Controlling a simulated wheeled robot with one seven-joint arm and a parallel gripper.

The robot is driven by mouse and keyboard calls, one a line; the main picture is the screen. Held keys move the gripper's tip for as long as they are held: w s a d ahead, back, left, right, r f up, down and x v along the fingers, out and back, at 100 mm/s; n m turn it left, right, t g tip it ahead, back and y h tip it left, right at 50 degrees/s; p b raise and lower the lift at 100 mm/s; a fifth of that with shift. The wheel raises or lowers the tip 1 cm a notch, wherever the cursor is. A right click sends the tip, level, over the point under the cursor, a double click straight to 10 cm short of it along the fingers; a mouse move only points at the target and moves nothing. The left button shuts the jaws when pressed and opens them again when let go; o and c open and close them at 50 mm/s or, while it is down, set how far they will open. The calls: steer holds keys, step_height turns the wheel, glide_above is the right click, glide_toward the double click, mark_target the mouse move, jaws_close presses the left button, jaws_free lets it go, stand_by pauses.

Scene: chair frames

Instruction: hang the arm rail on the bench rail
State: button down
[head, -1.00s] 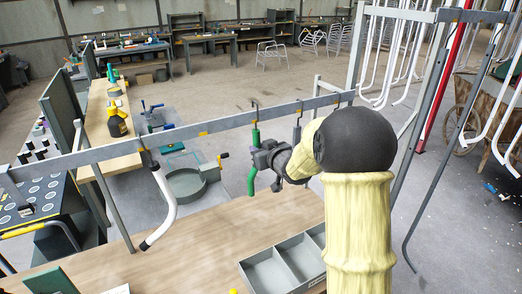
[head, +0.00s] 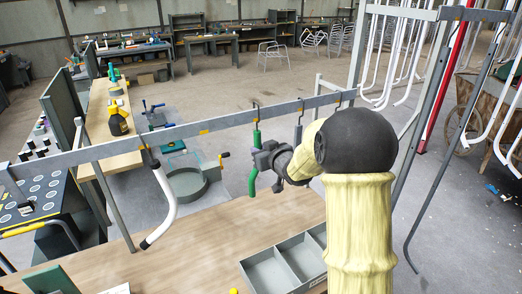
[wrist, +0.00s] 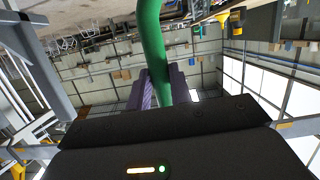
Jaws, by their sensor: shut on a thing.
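The arm rail is a green bar (head: 253,181) with a dark hook at its top, upright at the bench rail. The bench rail (head: 100,153) is the long grey bar crossing the head view above the bench. My gripper (head: 259,160) is shut on the green bar at about mid-height. In the wrist view the green arm rail (wrist: 151,40) passes between my two purple fingers (wrist: 158,90). The hook is at the bench rail's top edge; I cannot tell whether it rests on it. My gripper hides part of the green bar.
A white curved arm rail (head: 164,195) hangs from the bench rail at left, and a dark hook hangs just right of my gripper. A grey divided tray (head: 268,271) stands on the wooden bench (head: 200,240). White frames hang at right. The middle of the bench is clear.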

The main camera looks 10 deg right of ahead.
steer(key=shift+f+b, duration=0.65)
steer(key=shift+f, duration=0.1)
steer(key=c, duration=1.2)
jaws_free()
steer(key=shift+s+r, duration=0.1)
steer(key=shift+s, duration=0.05)
steer(key=v, duration=0.7)
steer(key=shift+s+d, duration=0.15)
steer(key=shift+s, duration=0.25)
